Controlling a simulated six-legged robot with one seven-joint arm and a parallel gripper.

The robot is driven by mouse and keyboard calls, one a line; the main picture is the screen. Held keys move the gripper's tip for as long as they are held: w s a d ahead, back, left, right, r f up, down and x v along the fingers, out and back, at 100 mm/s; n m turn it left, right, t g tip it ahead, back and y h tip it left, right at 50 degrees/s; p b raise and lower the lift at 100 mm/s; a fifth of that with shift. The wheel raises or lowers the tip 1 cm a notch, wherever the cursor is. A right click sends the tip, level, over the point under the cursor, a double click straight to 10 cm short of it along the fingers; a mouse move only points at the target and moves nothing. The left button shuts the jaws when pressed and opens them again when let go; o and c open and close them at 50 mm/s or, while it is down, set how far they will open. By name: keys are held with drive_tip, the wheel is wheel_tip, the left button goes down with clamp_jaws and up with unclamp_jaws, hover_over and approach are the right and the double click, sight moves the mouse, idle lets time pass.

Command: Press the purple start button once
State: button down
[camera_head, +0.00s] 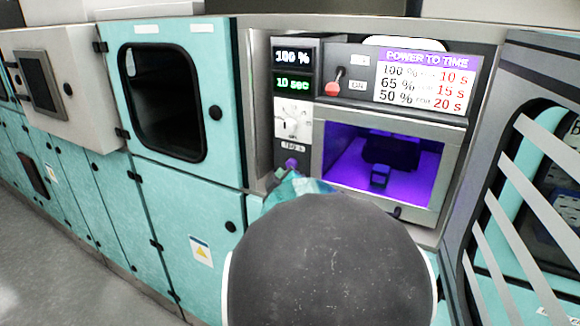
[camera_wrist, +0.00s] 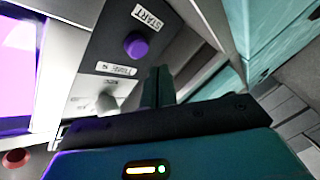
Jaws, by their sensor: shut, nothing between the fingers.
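The purple start button (camera_head: 291,163) is on the dark control strip left of the lit chamber in the head view. In the wrist view the round purple button (camera_wrist: 136,45) is fully visible, with a white START label (camera_wrist: 148,16) beside it. My gripper (camera_wrist: 158,78) is shut and empty. Its fingertips appear to the lower right of the button in the wrist view, apart from it in the picture. The depth gap cannot be told. In the head view my gripper (camera_head: 282,176) is just below the button, partly hidden by my arm.
The chamber (camera_head: 350,190) glows purple and holds a small dark block (camera_head: 380,176). Displays read 100 % (camera_head: 292,57) and 10 sec (camera_head: 293,84). A red-tipped lever (camera_head: 333,82) and a power-to-time sign (camera_head: 425,83) are above. A striped open door (camera_head: 530,190) stands at right.

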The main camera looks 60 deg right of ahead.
drive_tip(key=shift+s+a, duration=0.15)
drive_tip(key=shift+a, duration=1.4)
